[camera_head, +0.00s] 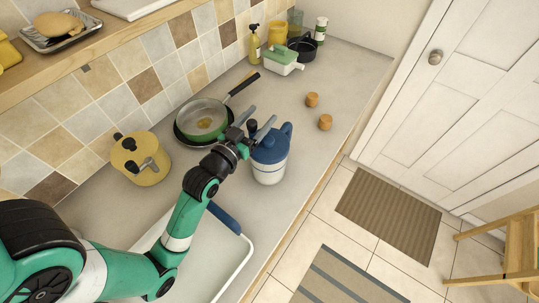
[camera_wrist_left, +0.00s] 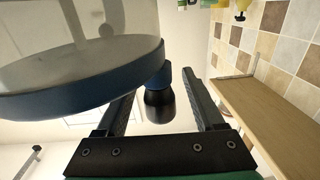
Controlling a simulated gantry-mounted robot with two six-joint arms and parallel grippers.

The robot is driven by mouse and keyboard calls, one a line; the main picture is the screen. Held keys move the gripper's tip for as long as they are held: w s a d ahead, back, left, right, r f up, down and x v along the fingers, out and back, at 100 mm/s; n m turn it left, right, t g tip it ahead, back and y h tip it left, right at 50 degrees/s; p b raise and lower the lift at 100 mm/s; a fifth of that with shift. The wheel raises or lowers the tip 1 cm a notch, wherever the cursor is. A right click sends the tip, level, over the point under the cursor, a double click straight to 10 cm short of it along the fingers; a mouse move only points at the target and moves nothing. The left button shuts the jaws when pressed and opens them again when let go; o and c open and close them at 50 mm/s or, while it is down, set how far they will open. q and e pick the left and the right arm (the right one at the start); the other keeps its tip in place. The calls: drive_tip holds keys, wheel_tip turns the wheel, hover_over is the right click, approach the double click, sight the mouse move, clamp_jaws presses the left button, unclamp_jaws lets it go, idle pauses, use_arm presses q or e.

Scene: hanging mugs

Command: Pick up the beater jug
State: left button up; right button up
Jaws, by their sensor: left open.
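The beater jug (camera_head: 270,165) stands upright on the counter, with a white lower body, blue upper part and blue handle. In the left wrist view, a large blue-rimmed part (camera_wrist_left: 80,85), apparently the jug, fills the upper left close to the camera. My left gripper (camera_head: 254,121) is open at the jug's top left side. A dark knob with a blue base (camera_wrist_left: 158,104) shows between its two fingers in the wrist view. The left finger is partly hidden behind the blue rim. I cannot tell whether the fingers touch the jug. My right gripper is not in view.
Two wooden knobs (camera_head: 325,122) sit to the right. Bottles and containers stand at the back. A shelf (camera_head: 110,50) overhangs the left.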

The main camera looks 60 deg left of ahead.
use_arm(q)
clamp_jaws()
drive_tip(key=shift+r, duration=0.1)
idle(1.2)
